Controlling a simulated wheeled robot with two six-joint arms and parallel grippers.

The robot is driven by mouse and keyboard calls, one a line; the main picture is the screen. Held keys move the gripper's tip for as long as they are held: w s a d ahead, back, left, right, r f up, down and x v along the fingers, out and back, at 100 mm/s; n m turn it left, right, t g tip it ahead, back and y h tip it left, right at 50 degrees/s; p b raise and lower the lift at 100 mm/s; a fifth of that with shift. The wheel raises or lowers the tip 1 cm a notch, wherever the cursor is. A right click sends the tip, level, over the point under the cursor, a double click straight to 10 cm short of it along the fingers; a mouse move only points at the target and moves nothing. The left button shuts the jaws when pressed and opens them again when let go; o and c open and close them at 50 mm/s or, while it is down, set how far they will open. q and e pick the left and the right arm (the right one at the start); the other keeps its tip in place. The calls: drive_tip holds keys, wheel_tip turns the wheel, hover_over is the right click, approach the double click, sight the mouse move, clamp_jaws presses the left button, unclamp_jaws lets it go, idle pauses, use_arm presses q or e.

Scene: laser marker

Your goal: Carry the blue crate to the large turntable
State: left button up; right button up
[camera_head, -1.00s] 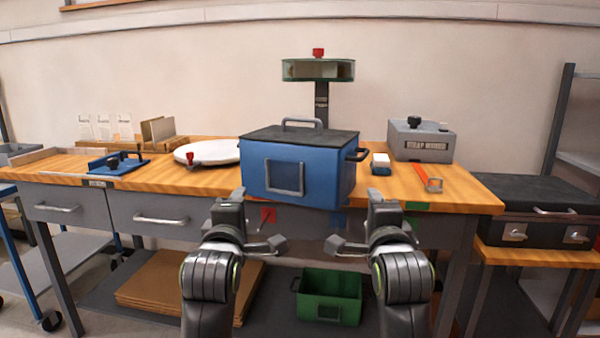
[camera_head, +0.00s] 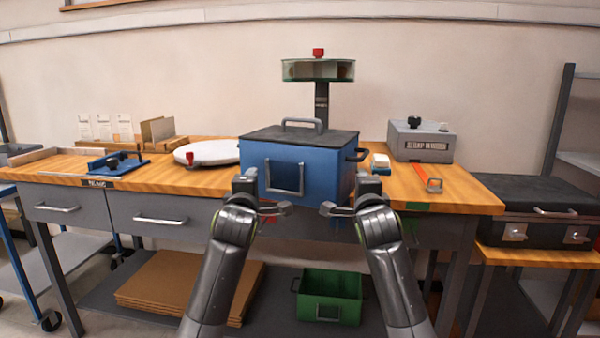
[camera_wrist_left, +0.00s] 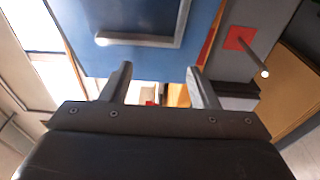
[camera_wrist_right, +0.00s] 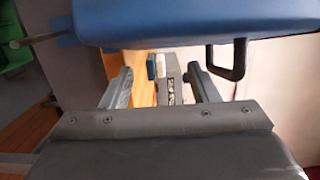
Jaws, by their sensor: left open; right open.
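The blue crate (camera_head: 320,180) sits upright at the front middle of the bench, with a dark lid, a grey bar handle on its front and a black handle (camera_head: 357,155) on its right side. My left gripper (camera_head: 266,195) is open and empty, near the crate's front lower left. In the left wrist view the crate (camera_wrist_left: 130,60) lies just beyond its fingers. My right gripper (camera_head: 350,195) is open and empty at the front lower right; the black handle (camera_wrist_right: 230,62) shows beyond its fingers. Contact cannot be told. The large white turntable (camera_head: 212,150) lies left of the crate.
A green round carousel (camera_head: 318,70) on a post stands behind the crate. A blue-and-white block (camera_head: 380,164) and a grey box (camera_head: 422,140) are to its right. A blue fixture (camera_head: 118,163) is at left. A green bin (camera_head: 328,297) is below. Wood (camera_head: 180,180) left of the crate is clear.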

use_arm(q)
drive_tip(key=shift+s+d, duration=0.1)
drive_tip(key=shift+d, duration=0.6)
use_arm(e)
drive_tip(key=shift+s+a, duration=0.1)
drive_tip(key=shift+a, duration=0.6)
